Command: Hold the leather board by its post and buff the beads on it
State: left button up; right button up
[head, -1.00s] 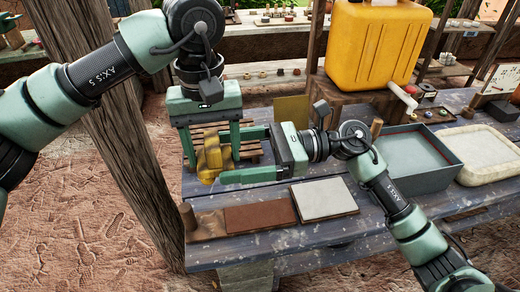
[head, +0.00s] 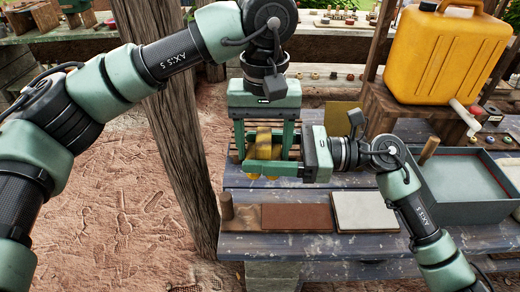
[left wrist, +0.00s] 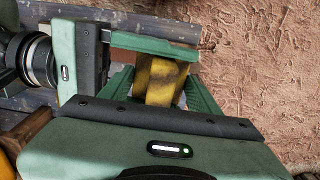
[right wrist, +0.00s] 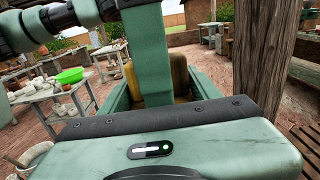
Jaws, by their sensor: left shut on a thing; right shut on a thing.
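The leather board lies on the plank table: a wooden base (head: 246,218), a brown leather strip (head: 297,218) and a short wooden post (head: 226,206) standing at its left end. My left gripper (head: 264,154) reaches down from above, and my right gripper (head: 256,160) reaches in from the right. Both are shut on one worn yellow piece (head: 263,139), held behind and above the board. The piece also shows between the jaws in the left wrist view (left wrist: 161,78) and the right wrist view (right wrist: 180,72). Fingers hide much of it. Neither gripper touches the post. I cannot make out separate beads.
A pale slab (head: 366,212) lies right of the leather. A grey-green tray (head: 455,210) stands further right. A yellow jerrycan (head: 448,55) stands on a wooden stand behind. A rough timber post (head: 180,120) rises close to the left of my grippers.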

pick_arm(q)
jog(key=o, duration=1.3)
jog(key=shift+w, duration=0.15)
jog(key=shift+c, duration=0.2)
